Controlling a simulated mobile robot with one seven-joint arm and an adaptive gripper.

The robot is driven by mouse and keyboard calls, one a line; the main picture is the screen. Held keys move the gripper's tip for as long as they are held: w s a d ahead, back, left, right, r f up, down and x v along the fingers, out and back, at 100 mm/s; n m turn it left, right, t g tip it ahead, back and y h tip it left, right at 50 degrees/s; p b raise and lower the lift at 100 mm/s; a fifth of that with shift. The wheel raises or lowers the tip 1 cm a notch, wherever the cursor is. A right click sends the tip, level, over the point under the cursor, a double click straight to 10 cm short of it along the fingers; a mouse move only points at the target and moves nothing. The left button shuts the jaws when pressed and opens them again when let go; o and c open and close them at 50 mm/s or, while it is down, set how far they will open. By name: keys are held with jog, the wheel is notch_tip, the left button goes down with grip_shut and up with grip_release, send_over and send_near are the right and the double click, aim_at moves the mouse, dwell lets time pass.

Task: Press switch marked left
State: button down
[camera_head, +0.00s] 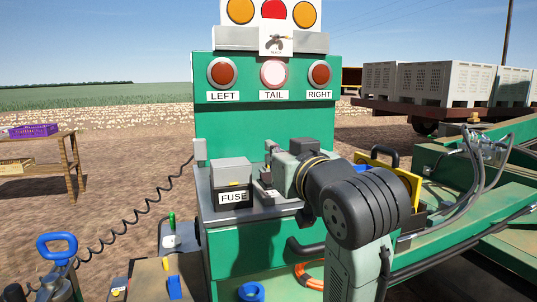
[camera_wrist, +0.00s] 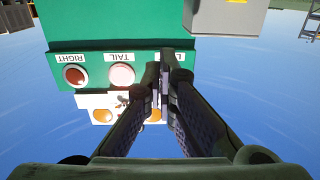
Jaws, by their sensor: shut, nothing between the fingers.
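The switch marked LEFT (camera_head: 223,72) is a round dark red button in a pale ring on the green panel (camera_head: 265,120), with its label below it. The TAIL button (camera_head: 273,73) beside it is pale pink, and the RIGHT button (camera_head: 319,73) is dark red. In the wrist view the panel is upside down, and my gripper (camera_wrist: 165,62) is shut and empty in front of the LEFT label. The fingers hide the LEFT button there, and I cannot tell whether they touch it. In the head view my arm reaches over the shelf, and the fingertips are not clear.
A grey FUSE box (camera_head: 232,172) stands on the shelf under the panel. Amber and red lamps (camera_head: 273,10) sit above the buttons. A coiled cable (camera_head: 140,215) hangs at the left. Green machinery and hoses (camera_head: 475,150) crowd the right.

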jog(key=d, duration=0.3)
jog(key=shift+s+f+g+h, duration=0.2)
jog(key=shift+g+h, duration=0.1)
jog(key=shift+h, duration=0.1)
jog(key=shift+a, duration=0.1)
jog(key=shift+m, duration=0.3)
jog(key=p+x, duration=0.3)
jog(key=x, duration=0.6)
jog(key=shift+w+r+p, duration=0.15)
jog(key=shift+w+p, duration=0.15)
jog(key=shift+p, duration=0.05)
jog(key=shift+w+a+f, duration=0.1)
jog(key=shift+w+f, duration=0.1)
jog(key=shift+f, duration=0.35)
jog(key=shift+w+f, duration=0.2)
jog(key=shift+f, duration=0.35)
jog(key=shift+w+f+p, duration=0.1)
jog(key=shift+f+p, duration=0.35)
jog(key=shift+f, duration=0.55)
jog(key=shift+a+f, duration=0.1)
